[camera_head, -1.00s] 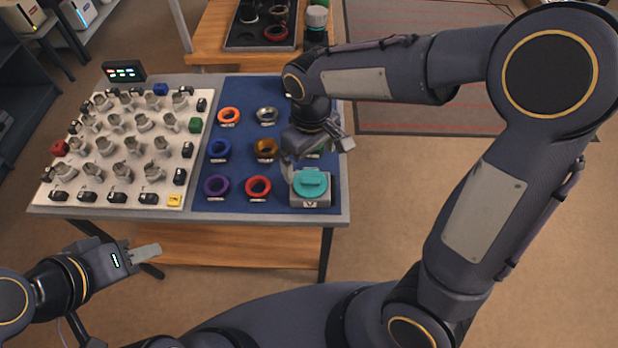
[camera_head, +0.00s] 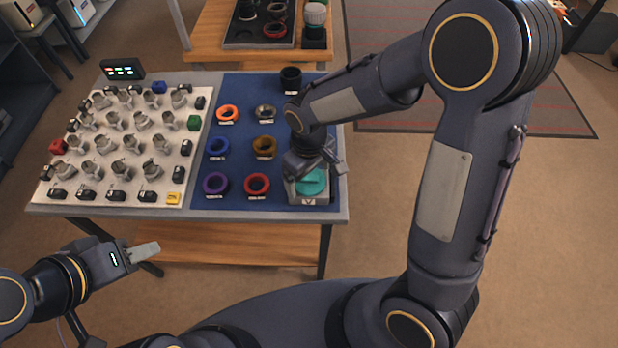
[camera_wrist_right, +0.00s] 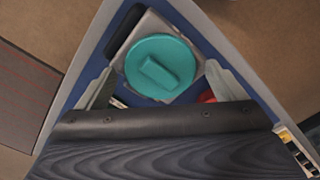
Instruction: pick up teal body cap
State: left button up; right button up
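The teal body cap (camera_head: 313,183) is a round disc with a raised bar across its top. It sits on a grey block (camera_head: 308,201) at the front right corner of the blue mat. In the right wrist view the cap (camera_wrist_right: 160,66) lies between the two fingertips, with a gap visible. My right gripper (camera_head: 316,172) is above the cap and partly hides it in the head view; it is open. My left gripper (camera_head: 146,252) is off the table's front left, away from the cap; its opening cannot be made out.
On the blue mat (camera_head: 234,172) are several coloured rings, including a red ring (camera_head: 257,184) left of the cap. A white board (camera_head: 130,180) with several metal parts fills the table's left side. A wooden bench (camera_head: 215,45) stands behind.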

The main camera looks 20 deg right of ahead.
jog(key=c, duration=0.8)
jog(key=shift+r, duration=0.15)
